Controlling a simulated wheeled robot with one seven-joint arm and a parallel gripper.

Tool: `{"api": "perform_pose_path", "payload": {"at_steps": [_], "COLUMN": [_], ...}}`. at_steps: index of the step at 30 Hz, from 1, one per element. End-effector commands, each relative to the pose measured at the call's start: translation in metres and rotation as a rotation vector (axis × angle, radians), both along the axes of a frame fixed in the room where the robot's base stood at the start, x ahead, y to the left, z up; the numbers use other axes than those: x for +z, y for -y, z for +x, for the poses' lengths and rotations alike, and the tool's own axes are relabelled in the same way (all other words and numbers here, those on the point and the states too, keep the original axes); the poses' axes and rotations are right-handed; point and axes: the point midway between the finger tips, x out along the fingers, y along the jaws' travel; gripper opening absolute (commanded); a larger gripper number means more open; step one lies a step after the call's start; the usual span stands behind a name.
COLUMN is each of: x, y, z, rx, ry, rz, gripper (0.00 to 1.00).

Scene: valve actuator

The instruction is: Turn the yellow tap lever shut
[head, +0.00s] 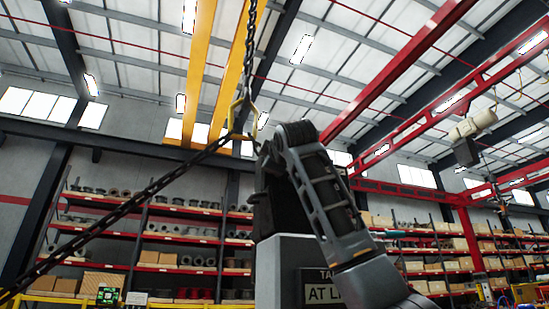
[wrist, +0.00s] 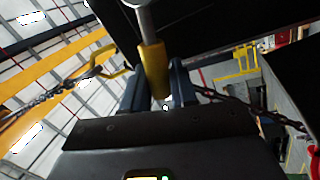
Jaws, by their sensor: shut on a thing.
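The yellow tap lever (wrist: 153,68) shows in the wrist view, a yellow sleeve on a grey metal rod that comes from the top of the picture. My gripper (wrist: 155,84) has its two blue-grey fingers on either side of the sleeve and is shut on it. The lever's end lies between the fingers, close to my dark palm. In the head view my arm is raised in the middle, and the lever and my fingers cannot be made out there. Whatever the rod joins is out of the wrist view.
A grey block with a dark sign (head: 323,291) stands behind my arm, partly hidden. Shelves (head: 185,240) line the back wall.

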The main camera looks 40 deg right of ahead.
Motion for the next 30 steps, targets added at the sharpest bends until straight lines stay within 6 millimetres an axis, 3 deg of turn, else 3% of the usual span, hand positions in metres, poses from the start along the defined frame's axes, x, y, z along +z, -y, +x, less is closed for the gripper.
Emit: {"api": "perform_pose_path", "payload": {"at_steps": [12, 30], "x": [-0.018, -0.023], "y": [-0.005, -0.006], "z": [0.001, 0.002], "rx": [0.004, 0.005], "ry": [-0.061, -0.074], "rz": [-0.214, -0.255], "gripper": [0.00, 0.00]}}
